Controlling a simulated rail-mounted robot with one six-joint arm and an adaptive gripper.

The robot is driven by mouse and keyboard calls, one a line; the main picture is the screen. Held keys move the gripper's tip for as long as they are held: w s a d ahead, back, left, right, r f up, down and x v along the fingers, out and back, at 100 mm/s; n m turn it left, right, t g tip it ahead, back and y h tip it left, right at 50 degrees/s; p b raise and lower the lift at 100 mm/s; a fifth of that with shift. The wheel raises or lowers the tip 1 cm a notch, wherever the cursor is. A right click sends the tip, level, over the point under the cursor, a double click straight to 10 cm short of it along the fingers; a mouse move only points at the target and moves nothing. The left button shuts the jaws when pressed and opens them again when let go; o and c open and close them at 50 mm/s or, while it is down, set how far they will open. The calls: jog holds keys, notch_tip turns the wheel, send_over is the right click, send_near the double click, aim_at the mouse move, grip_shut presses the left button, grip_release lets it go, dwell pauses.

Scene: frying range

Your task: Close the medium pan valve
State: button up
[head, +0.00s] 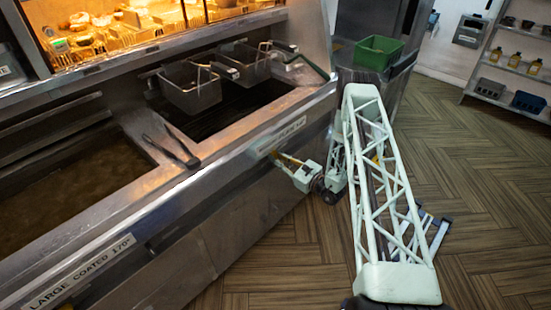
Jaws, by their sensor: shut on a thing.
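The fryer front has a pan at centre with a white label (281,137) on its front edge, too small to read surely. Just below this label, my gripper (279,157) reaches the steel front panel from the right. It is shut on the medium pan valve, whose small yellow-orange handle (290,159) shows at the jaws. The fingers and the wrist hide most of the valve, so how far it is turned cannot be told.
Wire baskets (191,88) hang over the middle pan, and black tongs (172,150) lie on the divider. A left pan (60,190) holds brownish oil. A green bin (378,52) stands on a counter behind. Wood floor (480,150) is open to the right.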

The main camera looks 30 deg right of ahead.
jog(key=n+b, duration=0.1)
jog(key=n, duration=0.1)
jog(key=n+b, duration=0.1)
jog(key=n, duration=0.1)
jog(key=shift+s+a+f+n, duration=0.1)
jog(key=shift+a+f+n, duration=0.1)
jog(key=shift+n, duration=0.1)
jog(key=n+b, duration=0.2)
jog(key=n, duration=0.1)
jog(key=shift+a+f+n, duration=0.1)
jog(key=shift+n, duration=0.2)
jog(key=n+b, duration=0.1)
jog(key=n, duration=0.2)
jog(key=shift+a+f+n+b, duration=0.1)
jog(key=shift+f+n+b, duration=0.05)
jog(key=shift+n+b, duration=0.25)
jog(key=shift+f+n+b, duration=0.1)
jog(key=shift+n+b, duration=0.8)
jog(key=shift+n, duration=1)
jog(key=o, duration=0.8)
jog(key=shift+o, duration=0.2)
jog(key=shift+s, duration=0.2)
jog(key=v, duration=1.1)
jog(key=shift+s+d, duration=0.2)
jog(key=shift+s, duration=0.15)
